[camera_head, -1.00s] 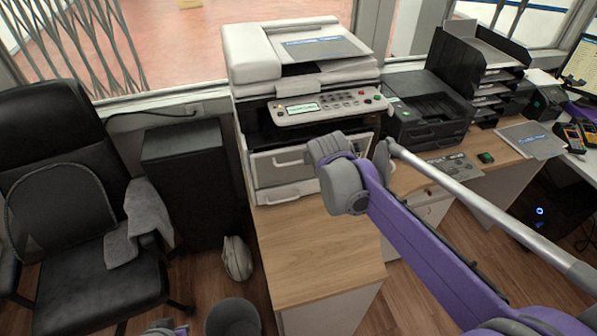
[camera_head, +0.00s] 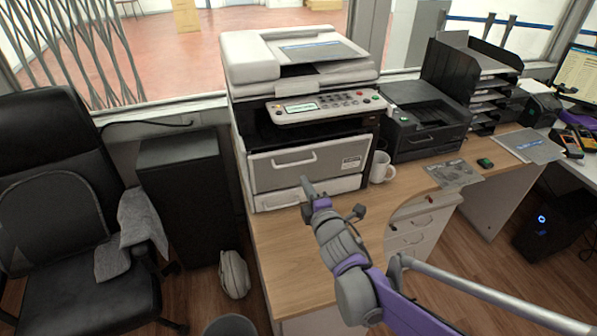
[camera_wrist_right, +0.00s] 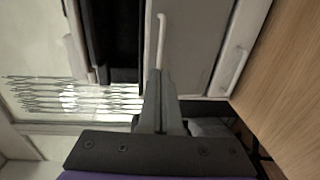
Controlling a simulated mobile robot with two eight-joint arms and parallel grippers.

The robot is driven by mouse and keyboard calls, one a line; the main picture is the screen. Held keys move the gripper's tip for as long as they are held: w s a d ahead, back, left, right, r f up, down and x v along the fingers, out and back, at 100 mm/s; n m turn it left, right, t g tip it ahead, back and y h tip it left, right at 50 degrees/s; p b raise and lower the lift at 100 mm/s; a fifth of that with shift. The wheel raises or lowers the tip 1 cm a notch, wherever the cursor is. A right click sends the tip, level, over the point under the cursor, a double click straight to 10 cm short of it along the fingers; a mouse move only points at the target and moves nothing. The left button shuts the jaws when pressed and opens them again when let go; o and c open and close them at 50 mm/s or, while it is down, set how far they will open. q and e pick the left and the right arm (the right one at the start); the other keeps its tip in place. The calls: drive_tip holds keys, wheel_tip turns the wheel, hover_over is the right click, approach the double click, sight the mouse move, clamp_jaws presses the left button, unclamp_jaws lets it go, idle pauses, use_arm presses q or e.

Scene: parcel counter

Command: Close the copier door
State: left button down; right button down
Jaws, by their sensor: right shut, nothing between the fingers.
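The grey-and-white copier (camera_head: 258,58) stands on the wooden counter with its control panel facing me. Its front door (camera_head: 335,160) is a grey panel with a pale bar handle, below a dark recess. The door looks upright and nearly flush; I cannot tell whether a small gap remains. In the right wrist view the door (camera_wrist_right: 196,45) and its handle are close ahead. My right gripper (camera_head: 307,186) is shut and empty, just in front of the copier's lower part. Its narrow fingers (camera_wrist_right: 158,78) overlap the handle's end in the wrist view; contact is unclear. My left gripper is out of view.
A lower drawer (camera_head: 275,201) with its own handle lies under the door. A white mug (camera_head: 381,168) stands close right of the copier. A black printer (camera_head: 425,120) is further right. The counter (camera_head: 285,265) in front is clear. A black chair (camera_head: 60,220) stands left.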

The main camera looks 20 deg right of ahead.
approach(291, 154)
drive_tip(key=w, duration=0.1)
drive_tip(key=w+f, duration=0.2)
drive_tip(key=shift+w, duration=0.25)
drive_tip(key=shift+w+a+r+p, duration=0.1)
drive_tip(key=shift+w+r+p, duration=0.6)
drive_tip(key=shift+w, duration=0.05)
drive_tip(key=shift+w+r, duration=0.1)
drive_tip(key=shift+w, duration=0.2)
drive_tip(key=shift+s, duration=0.15)
